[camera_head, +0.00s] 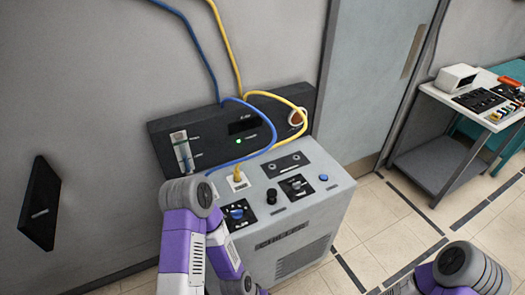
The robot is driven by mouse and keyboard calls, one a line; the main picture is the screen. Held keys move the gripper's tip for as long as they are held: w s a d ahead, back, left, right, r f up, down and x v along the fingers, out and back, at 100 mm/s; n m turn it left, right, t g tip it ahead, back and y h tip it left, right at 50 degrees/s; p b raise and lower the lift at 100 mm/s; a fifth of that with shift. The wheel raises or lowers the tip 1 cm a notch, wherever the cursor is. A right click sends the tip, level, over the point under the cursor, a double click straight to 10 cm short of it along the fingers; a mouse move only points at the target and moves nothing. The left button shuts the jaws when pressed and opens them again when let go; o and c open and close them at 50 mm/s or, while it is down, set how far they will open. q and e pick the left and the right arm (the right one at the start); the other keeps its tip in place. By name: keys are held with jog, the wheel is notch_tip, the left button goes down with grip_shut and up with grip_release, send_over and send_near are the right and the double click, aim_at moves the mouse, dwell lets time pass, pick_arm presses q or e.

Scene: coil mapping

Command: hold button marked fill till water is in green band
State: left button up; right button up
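A grey machine cabinet (310,208) stands against the wall with a black panel (212,150) behind it. A white upright gauge (182,152) is at the panel's left; its level and any green band are too small to make out. On the cabinet top are a small blue button (323,177), a black knob (272,196) and a blue knob (237,213). I cannot read which control is marked fill. My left arm's purple and grey links cover the cabinet's left front. My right arm's grey link shows at the lower right. Neither gripper is in view.
A blue hose (203,52) and a yellow hose (228,45) hang down to the cabinet and panel. A lit green lamp (239,141) is on the panel. A side table (437,165) with devices stands right. Tiled floor (385,215) lies open between.

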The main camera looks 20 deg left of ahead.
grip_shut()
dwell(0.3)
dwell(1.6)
